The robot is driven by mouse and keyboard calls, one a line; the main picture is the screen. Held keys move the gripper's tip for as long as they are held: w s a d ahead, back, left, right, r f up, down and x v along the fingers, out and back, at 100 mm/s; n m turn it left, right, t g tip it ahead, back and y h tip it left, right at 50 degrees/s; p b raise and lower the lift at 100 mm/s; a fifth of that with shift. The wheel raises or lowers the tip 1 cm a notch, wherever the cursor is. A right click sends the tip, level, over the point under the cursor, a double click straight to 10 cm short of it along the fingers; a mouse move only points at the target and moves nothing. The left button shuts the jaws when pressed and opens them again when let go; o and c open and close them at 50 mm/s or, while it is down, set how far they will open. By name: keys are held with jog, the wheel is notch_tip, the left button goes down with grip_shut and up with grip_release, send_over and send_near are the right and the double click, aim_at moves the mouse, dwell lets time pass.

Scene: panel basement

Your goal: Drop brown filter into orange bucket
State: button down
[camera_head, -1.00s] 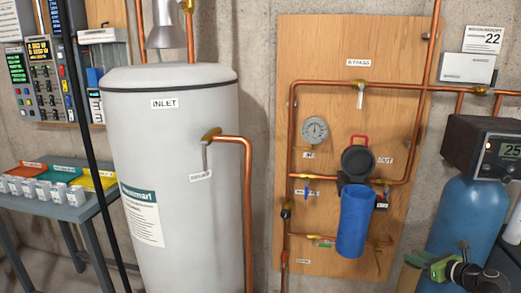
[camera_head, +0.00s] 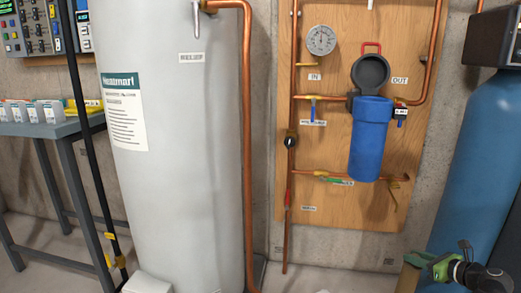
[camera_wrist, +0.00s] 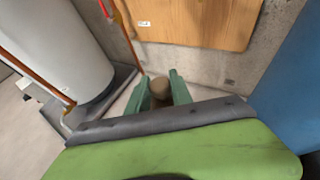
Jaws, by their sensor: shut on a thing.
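My gripper (camera_wrist: 160,92) has green fingers and is shut on the brown filter (camera_wrist: 160,86), whose round end shows between the fingertips in the wrist view. In the head view my gripper (camera_head: 418,262) is at the lower right corner, and a brown side of the filter (camera_head: 407,279) shows below the fingertips, cut off by the bottom edge. The filter is held in the air in front of the wall. No orange bucket is in view.
A blue filter housing (camera_head: 371,140) with a dark cap hangs on a wooden panel (camera_head: 335,210) with copper pipes. A white tank (camera_head: 180,190) stands left of it, a blue tank (camera_head: 478,160) at the right. A work table (camera_head: 60,128) is at far left. Some floor shows below the panel.

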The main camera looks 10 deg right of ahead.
aim_at(408, 278)
notch_tip(408, 278, down, 3)
jog(key=shift+f+b, duration=0.2)
jog(key=shift+b, duration=0.6)
notch_tip(408, 278, down, 6)
jog(key=b, duration=0.6)
